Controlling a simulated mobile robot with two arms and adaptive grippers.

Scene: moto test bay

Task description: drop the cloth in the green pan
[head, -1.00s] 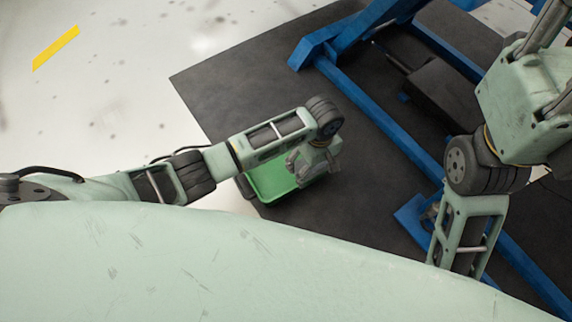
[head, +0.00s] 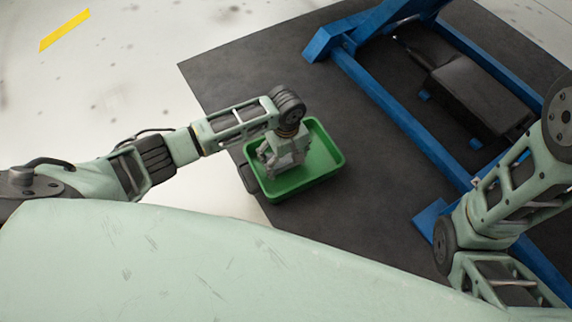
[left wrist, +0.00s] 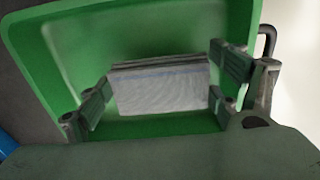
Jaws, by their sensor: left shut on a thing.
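The green pan (head: 322,158) sits on the dark mat. My left gripper (head: 278,164) points down over the left part of the pan. In the left wrist view, my left gripper (left wrist: 162,92) has a finger at each side of the cloth (left wrist: 160,92) and is shut on it. The cloth is a pale grey folded pad with a faint bluish stripe. The pan's green floor and walls (left wrist: 180,20) lie behind it. I cannot tell how high the cloth is above the pan floor. In the head view the cloth cannot be made out. My right gripper is not in view.
A blue steel frame (head: 385,112) stands on the dark mat (head: 235,80) to the right of the pan, with a dark box-like part (head: 478,95) beyond it. A yellow floor strip (head: 64,30) lies at the far left. The mat above the pan is clear.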

